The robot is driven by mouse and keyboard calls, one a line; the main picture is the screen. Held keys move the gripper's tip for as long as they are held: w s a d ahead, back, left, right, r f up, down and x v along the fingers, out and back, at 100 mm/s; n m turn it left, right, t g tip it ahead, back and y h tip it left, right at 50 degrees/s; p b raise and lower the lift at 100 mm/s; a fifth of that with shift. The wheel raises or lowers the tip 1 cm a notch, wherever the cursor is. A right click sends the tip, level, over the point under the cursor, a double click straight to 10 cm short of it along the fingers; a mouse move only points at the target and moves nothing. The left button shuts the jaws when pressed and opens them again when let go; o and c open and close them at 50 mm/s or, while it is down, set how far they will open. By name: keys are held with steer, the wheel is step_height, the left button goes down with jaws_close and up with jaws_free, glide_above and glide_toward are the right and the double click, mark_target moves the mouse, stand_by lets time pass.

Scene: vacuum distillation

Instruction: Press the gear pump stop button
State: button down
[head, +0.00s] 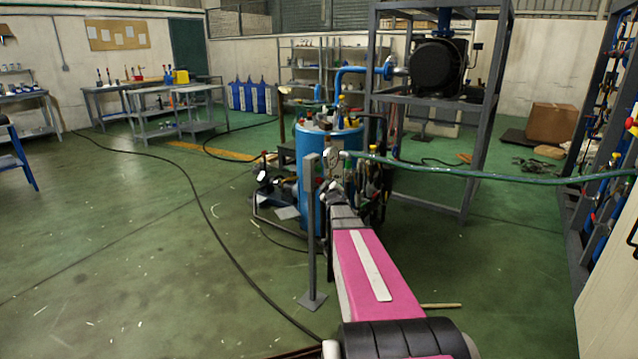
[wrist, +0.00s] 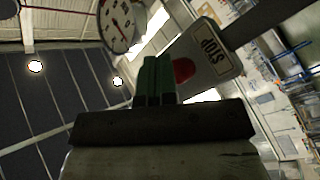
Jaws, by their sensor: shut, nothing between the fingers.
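The red stop button (wrist: 183,70) sits on a grey panel (wrist: 222,66) with a STOP label (wrist: 208,48), which appears upside down and tilted in the wrist view. My gripper (wrist: 157,62) is shut, its green fingers together and empty. The fingertips appear just left of the button and overlap the panel's near edge in the picture. I cannot tell whether they touch the button. In the head view, my arm reaches toward the top of a grey post (head: 311,235) beside the blue tank (head: 312,150); the button cannot be made out there.
A round dial gauge (wrist: 122,22) is close to the fingers in the wrist view. A green hose (head: 480,173) crosses the right side. A grey frame (head: 470,180) carries a black motor (head: 440,67). A black cable (head: 215,225) lies on the open floor at left.

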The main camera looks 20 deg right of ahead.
steer(key=shift+w+a, duration=0.1)
steer(key=shift+w, duration=0.05)
steer(key=shift+w+a, duration=0.3)
steer(key=shift+w, duration=0.05)
stand_by(0.5)
steer(key=shift+s+d, duration=0.4)
steer(key=shift+s, duration=0.1)
stand_by(0.3)
steer(key=s+d, duration=0.3)
steer(key=s, duration=0.1)
steer(key=shift+s+d, duration=0.35)
steer(key=shift+s, duration=0.05)
stand_by(0.6)
